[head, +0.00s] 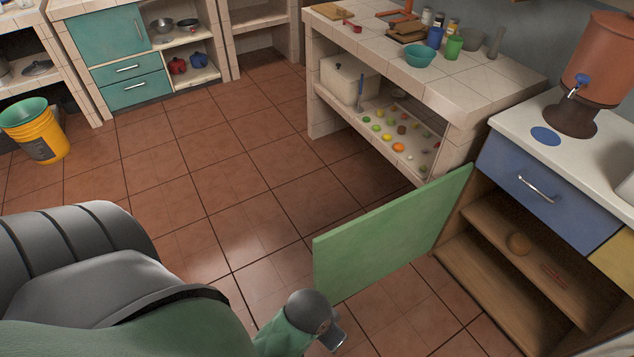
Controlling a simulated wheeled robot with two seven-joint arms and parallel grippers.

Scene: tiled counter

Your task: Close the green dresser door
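The green dresser door (392,240) stands wide open, swung out from the left side of the wooden cabinet under the blue drawer (540,190). Its hinged edge is at the cabinet and its free edge points toward the lower left. The cabinet's inside (505,275) is exposed. My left arm comes in from the left, and its grey end, seemingly the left gripper (334,338), shows just below the door's free lower corner. It appears apart from the door. Its fingers cannot be made out. My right gripper is not in view.
A tiled counter (468,85) with bowls and cups stands behind the door. A yellow bucket (42,135) is at far left. The tiled floor (225,185) is clear in the middle.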

